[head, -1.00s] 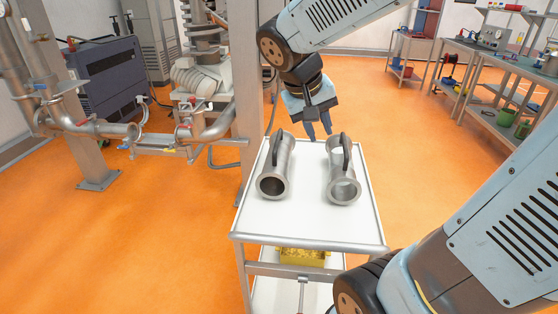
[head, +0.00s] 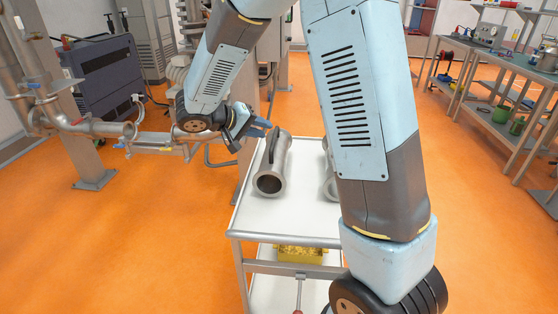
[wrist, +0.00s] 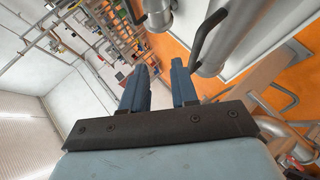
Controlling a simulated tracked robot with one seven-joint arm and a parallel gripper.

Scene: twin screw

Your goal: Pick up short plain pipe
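Two short metal pipes with flanged ends and black handles lie side by side on a white cart top (head: 290,218). The right pipe (head: 329,186) is mostly hidden behind my arm. I cannot surely tell which is the plain one. My gripper (head: 262,127) is by the far left end of the left pipe, with its blue fingers pointing right. In the wrist view my gripper (wrist: 162,78) has its fingers apart with nothing between them. A nearby pipe (wrist: 222,48) and its handle (wrist: 207,38) are right of the fingers.
A metal post and fixed pipework (head: 155,140) stand to the left, close behind the cart. A dark blue machine (head: 103,75) stands farther back. Workbenches (head: 500,90) line the right. A yellow item (head: 298,254) sits on the cart's lower shelf. The orange floor is open around the cart.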

